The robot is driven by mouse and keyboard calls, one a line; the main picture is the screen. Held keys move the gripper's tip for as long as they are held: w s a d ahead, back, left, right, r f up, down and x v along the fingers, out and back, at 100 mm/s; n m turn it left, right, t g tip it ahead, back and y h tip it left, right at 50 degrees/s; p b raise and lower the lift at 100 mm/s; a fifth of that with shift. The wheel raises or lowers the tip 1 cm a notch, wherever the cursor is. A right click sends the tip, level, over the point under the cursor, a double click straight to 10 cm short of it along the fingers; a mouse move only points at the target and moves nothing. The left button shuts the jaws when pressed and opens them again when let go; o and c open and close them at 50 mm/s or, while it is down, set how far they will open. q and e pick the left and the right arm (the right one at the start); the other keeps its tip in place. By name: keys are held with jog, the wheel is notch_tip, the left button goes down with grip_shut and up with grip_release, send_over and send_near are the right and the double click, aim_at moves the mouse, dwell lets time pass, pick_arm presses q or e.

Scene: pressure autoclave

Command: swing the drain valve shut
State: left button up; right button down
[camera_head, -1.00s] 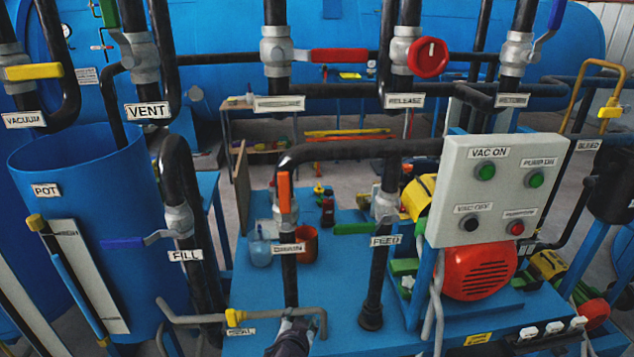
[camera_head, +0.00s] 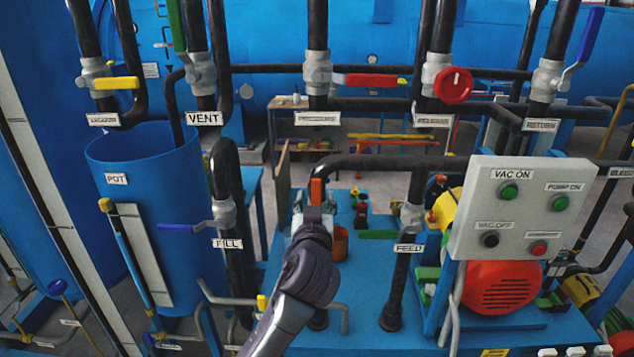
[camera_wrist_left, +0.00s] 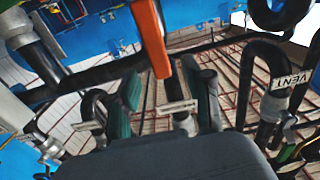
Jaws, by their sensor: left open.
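The drain valve's orange handle (camera_head: 317,190) points straight up above its valve in the head view. My left gripper (camera_head: 314,218) is in front of the valve, just below the visible part of the handle, and hides the valve body and its label. In the left wrist view the orange handle (camera_wrist_left: 152,40) comes down from the top, and its lower end appears between the two fingers of my left gripper (camera_wrist_left: 168,100). The fingers are spread apart. I cannot tell whether either finger touches the handle. My right gripper is not in view.
The fill valve's blue lever (camera_head: 185,227) is to the left and the feed valve's green lever (camera_head: 378,235) to the right. A black pipe (camera_head: 380,162) runs above. An orange cup (camera_head: 340,243) stands behind on the blue table. The control box (camera_head: 525,215) is further right.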

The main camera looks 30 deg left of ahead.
aim_at(316, 190)
pick_arm(q)
jog(key=p+x, duration=0.1)
jog(key=x, duration=0.4)
jog(key=shift+w, duration=0.15)
grip_shut()
